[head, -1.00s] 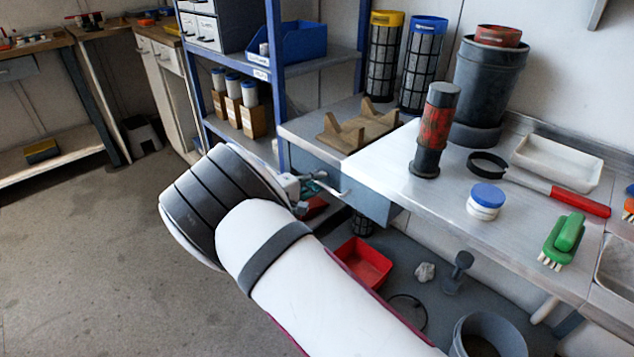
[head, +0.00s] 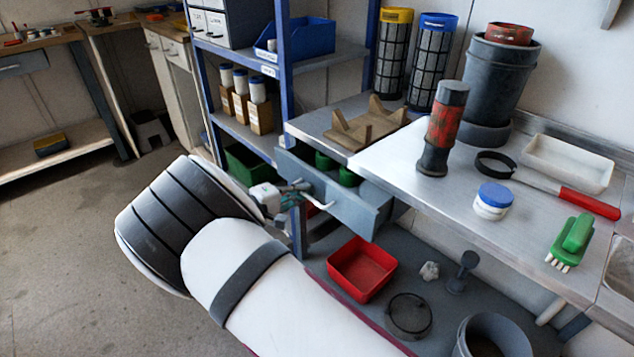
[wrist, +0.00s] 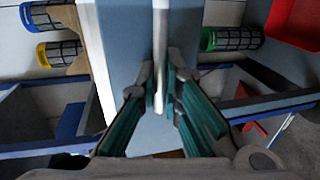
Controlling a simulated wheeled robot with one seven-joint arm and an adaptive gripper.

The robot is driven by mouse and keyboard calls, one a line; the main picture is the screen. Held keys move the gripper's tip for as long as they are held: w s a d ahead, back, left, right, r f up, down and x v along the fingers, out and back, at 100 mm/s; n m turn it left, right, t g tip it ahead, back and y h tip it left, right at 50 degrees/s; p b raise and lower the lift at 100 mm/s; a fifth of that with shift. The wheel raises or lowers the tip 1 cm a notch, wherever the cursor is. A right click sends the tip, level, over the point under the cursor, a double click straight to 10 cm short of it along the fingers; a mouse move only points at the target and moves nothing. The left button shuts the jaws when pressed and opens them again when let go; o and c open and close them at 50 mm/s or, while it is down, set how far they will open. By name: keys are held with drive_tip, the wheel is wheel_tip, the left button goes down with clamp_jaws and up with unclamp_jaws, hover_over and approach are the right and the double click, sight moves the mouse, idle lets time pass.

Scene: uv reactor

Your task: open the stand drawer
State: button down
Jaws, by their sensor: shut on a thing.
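The stand drawer (head: 352,213) is a grey-blue drawer under the left end of the metal worktop. In the head view it is pulled part way out, and green round things (head: 347,177) show inside. Its pale bar handle (head: 318,204) sticks out from the front. My gripper (head: 298,190) is at the drawer front and shut on this handle. In the wrist view the teal-padded fingers (wrist: 163,108) close around the handle bar (wrist: 160,50), with the drawer front (wrist: 124,40) behind it. My forearm hides part of the floor below.
A blue shelf rack (head: 283,110) stands just left of the drawer. A wooden cradle (head: 364,128) and a red-black cylinder (head: 443,130) are on the worktop (head: 405,165). A red bin (head: 361,270) sits below the drawer. The floor at left is open.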

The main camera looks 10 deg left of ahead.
drive_tip(key=f+v, duration=0.2)
drive_tip(key=v, duration=0.7)
drive_tip(key=f+b+v, duration=0.1)
drive_tip(key=f+v, duration=0.1)
drive_tip(key=v, duration=0.7)
drive_tip(key=shift+s+a, duration=0.25)
drive_tip(key=shift+s, duration=0.1)
drive_tip(key=c, duration=2)
unclamp_jaws()
drive_tip(key=v, duration=1.2)
